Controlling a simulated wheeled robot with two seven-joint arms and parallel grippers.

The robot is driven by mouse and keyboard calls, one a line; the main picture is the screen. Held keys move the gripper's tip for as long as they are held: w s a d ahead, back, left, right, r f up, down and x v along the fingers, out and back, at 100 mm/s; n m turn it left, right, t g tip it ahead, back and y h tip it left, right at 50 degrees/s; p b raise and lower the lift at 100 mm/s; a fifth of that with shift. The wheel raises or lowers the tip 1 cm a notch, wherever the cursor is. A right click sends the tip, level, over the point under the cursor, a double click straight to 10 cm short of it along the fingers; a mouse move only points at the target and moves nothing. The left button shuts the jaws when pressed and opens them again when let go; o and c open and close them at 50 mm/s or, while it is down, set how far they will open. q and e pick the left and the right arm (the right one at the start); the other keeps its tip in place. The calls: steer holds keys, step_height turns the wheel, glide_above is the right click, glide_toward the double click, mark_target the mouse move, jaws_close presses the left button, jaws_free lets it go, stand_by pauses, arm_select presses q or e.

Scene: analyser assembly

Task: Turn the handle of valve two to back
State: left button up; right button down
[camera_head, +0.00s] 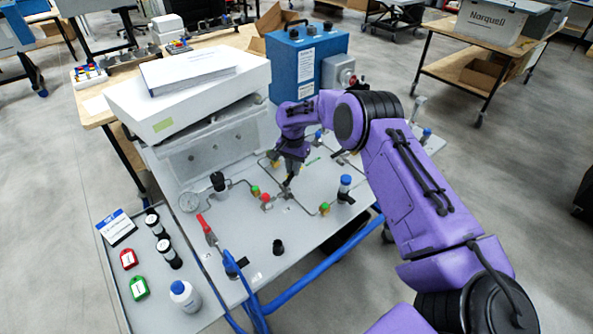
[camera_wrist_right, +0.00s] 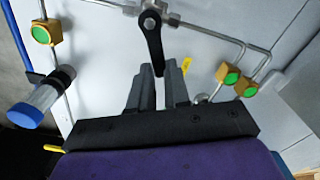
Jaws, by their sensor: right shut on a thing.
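A black valve handle (camera_wrist_right: 154,40) on a silver pipe fitting shows in the right wrist view; its lower end lies between the fingers of my right gripper (camera_wrist_right: 160,72). My right gripper is shut on this handle, which points from the fitting towards the gripper. In the head view my right gripper (camera_head: 289,184) reaches down to the pipework on the grey panel (camera_head: 240,262), and the gripper and arm hide much of the handle there. I cannot read a label that names the valve. My left gripper is not in view.
Brass fittings with green caps (camera_wrist_right: 230,75) and a blue-capped vial (camera_wrist_right: 45,95) stand near the gripper. A blue box (camera_head: 296,70) stands behind. The panel's front is mostly clear.

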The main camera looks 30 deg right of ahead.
steer(key=n, duration=0.2)
steer(key=a+n, duration=0.1)
steer(key=shift+w+f+b, duration=0.3)
steer(key=shift+w+b, duration=0.1)
steer(key=n, duration=0.1)
steer(key=w+a+n+b, duration=0.1)
steer(key=n, duration=0.1)
steer(key=shift+a, duration=0.1)
steer(key=n, duration=0.2)
steer(key=a+n, duration=0.1)
steer(key=shift+w+a+n, duration=0.15)
steer(key=shift+a+n, duration=0.05)
steer(key=shift+n, duration=0.2)
steer(key=shift+a+n, duration=0.35)
steer(key=shift+n, duration=0.4)
steer(key=shift+a+n, duration=0.3)
steer(key=shift+n, duration=0.45)
steer(key=c, duration=1.1)
jaws_free()
steer(key=shift+w, duration=0.1)
steer(key=shift+w+r, duration=0.1)
step_height(320, 180, up, 10)
steer(key=shift+r+b, duration=0.2)
steer(key=shift+b, duration=1)
